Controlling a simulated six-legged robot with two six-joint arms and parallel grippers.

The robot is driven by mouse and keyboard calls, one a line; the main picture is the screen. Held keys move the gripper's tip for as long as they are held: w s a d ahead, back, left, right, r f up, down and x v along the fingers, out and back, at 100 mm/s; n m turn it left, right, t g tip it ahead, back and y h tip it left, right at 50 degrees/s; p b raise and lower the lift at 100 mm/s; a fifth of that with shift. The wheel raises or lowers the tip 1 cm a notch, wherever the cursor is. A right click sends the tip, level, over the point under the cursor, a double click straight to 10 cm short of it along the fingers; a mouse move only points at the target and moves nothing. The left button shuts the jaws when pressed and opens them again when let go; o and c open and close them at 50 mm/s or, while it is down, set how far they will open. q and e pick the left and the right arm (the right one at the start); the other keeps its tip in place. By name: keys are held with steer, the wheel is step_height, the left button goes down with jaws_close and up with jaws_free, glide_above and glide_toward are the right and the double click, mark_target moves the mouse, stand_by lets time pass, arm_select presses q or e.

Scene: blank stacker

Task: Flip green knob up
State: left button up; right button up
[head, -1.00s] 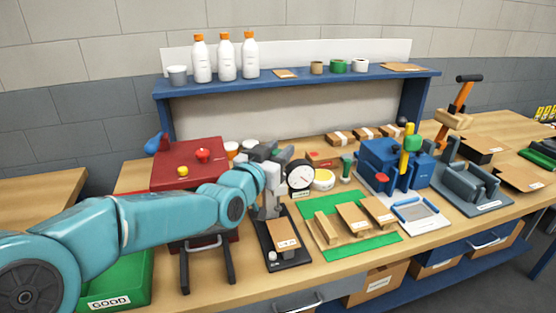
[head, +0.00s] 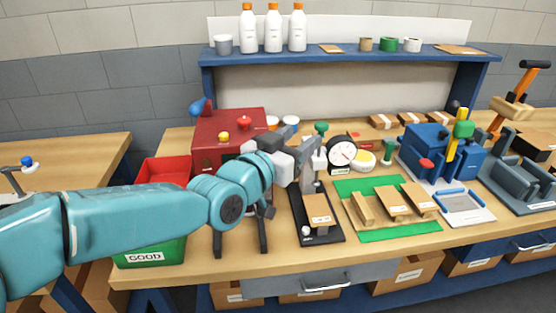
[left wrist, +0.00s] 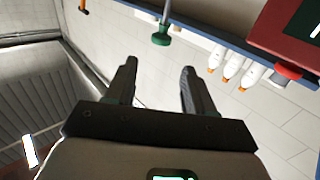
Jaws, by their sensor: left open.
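A green knob (head: 321,127) stands upright at the top of the grey clamp (head: 312,165) on a black base, which holds a cardboard piece (head: 317,207). In the left wrist view a green knob (left wrist: 161,38) on a dark stem is beyond the fingertips and roughly between them, apart from both. That view is turned over, so the knob's end points down in it. My left gripper (head: 292,160) is left of the clamp, its fingers partly hidden in the head view. The left wrist view shows its jaws (left wrist: 158,72) open and empty. My right gripper is not in view.
A red box (head: 232,125) with knobs stands behind my arm. A dial gauge (head: 341,152) is right of the clamp.

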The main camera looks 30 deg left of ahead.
arm_select(q)
steer(key=s+a, duration=0.1)
steer(key=s, duration=0.5)
steer(key=shift+s+b, duration=0.3)
steer(key=shift+b, duration=0.15)
steer(key=shift+a, duration=0.1)
